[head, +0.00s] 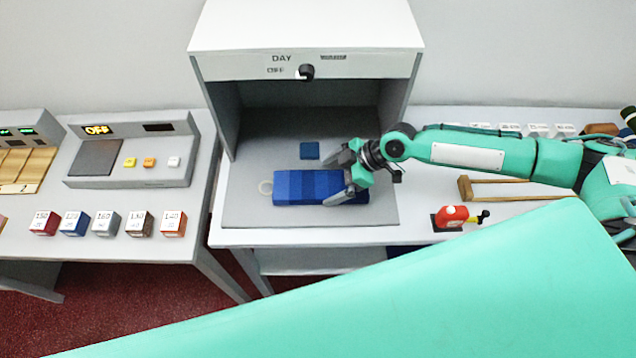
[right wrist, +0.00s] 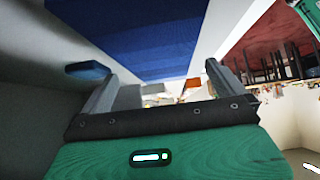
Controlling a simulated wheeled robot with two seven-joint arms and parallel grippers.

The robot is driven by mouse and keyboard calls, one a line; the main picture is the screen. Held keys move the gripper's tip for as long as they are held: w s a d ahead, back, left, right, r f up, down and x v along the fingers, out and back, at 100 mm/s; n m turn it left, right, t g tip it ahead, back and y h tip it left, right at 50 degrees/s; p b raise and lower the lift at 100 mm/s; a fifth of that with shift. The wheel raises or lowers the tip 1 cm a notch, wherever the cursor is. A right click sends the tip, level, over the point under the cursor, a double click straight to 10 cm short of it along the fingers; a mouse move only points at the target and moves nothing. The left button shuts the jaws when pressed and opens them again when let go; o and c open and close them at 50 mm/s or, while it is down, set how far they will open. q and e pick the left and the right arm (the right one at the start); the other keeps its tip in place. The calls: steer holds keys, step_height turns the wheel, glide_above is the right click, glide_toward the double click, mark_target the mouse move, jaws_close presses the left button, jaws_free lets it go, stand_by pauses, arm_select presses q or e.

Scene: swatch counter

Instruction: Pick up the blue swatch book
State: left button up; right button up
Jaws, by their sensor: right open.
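The blue swatch book (head: 295,188) lies flat on the grey floor of the light booth in the head view, with a pale ring at its left end. It is striped in several shades of blue. My right gripper (head: 345,178) is at the book's right end, its fingers apart, one beyond the far edge and one over the right part. In the right wrist view the book (right wrist: 135,35) fills the top, ahead of the open fingers (right wrist: 158,85). I cannot tell whether the fingers touch it. My left gripper is not in view.
A small dark blue square (head: 310,151) lies behind the book. The booth (head: 232,120) has side walls and a roof around it. A red bottle-like item (head: 452,216) and a wooden frame (head: 510,190) lie to the right. Several colored cubes (head: 106,223) stand on the left table.

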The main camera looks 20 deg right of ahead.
mark_target(320, 184)
steer(key=shift+p+x, duration=0.55)
steer(key=shift+x, duration=1.15)
steer(key=shift+w, duration=0.1)
steer(key=c, duration=1.1)
steer(key=shift+r, duration=0.1)
